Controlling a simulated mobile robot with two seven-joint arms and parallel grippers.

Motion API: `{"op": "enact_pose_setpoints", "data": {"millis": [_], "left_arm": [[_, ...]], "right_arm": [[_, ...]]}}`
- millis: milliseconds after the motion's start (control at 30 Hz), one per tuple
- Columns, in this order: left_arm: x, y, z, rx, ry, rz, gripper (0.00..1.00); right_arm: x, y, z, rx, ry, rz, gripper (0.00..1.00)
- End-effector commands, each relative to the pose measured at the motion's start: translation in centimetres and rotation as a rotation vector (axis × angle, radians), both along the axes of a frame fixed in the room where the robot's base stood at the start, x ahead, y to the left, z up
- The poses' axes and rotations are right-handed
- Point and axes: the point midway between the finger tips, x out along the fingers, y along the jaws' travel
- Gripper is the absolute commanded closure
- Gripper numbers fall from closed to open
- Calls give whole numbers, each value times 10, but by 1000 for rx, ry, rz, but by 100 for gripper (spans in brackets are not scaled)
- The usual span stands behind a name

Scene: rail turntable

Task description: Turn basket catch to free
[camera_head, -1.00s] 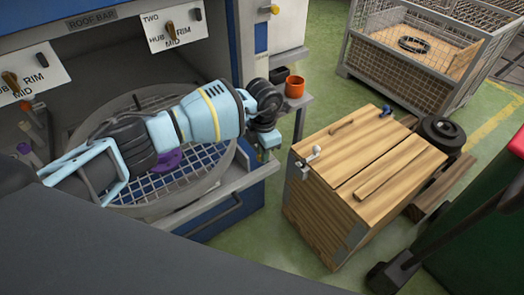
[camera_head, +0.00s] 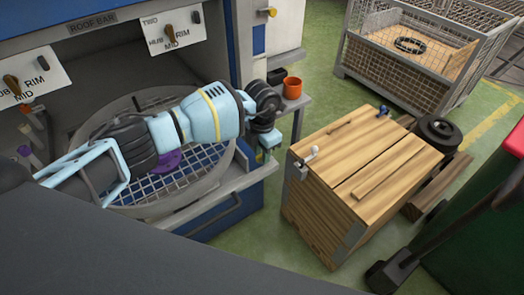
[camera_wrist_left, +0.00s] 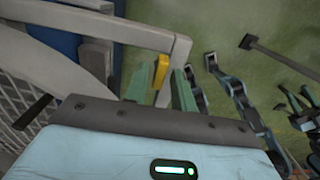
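The round basket (camera_head: 190,203) with its blue mesh floor sits in the open front of the blue and grey machine. A small yellow catch (camera_wrist_left: 162,67) shows in the left wrist view at the corner of a grey frame. My left gripper (camera_head: 266,155) points down at the right end of the machine's front ledge. Its two green fingers (camera_wrist_left: 163,88) are apart, with the yellow catch showing in the gap between them; I cannot tell whether they touch it. My left forearm and wrist hide part of the basket.
An orange cup (camera_head: 292,88) stands on a small grey shelf beside the machine. A wooden crate (camera_head: 365,170) stands to the right, with green floor between. A wire-mesh cage (camera_head: 400,75) is behind it. Labelled knob panels (camera_head: 172,30) are on the machine's front.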

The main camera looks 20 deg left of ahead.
Motion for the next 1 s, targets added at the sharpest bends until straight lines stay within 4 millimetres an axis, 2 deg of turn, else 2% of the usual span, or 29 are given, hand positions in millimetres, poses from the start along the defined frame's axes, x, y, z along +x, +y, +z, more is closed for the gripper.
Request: {"op": "enact_pose_setpoints", "data": {"millis": [367,467,800,1000], "left_arm": [[0,0,3,0,-1,-2,66],[1,0,12,0,-3,-2,66],[1,0,64,0,-4,-1,66],[0,0,77,0,0,-2,66]], "right_arm": [[1,0,1,0,-2,0,64],[2,0,2,0,-5,1,64],[3,0,3,-2,-7,1,64],[3,0,2,-2,-6,1,64]]}}
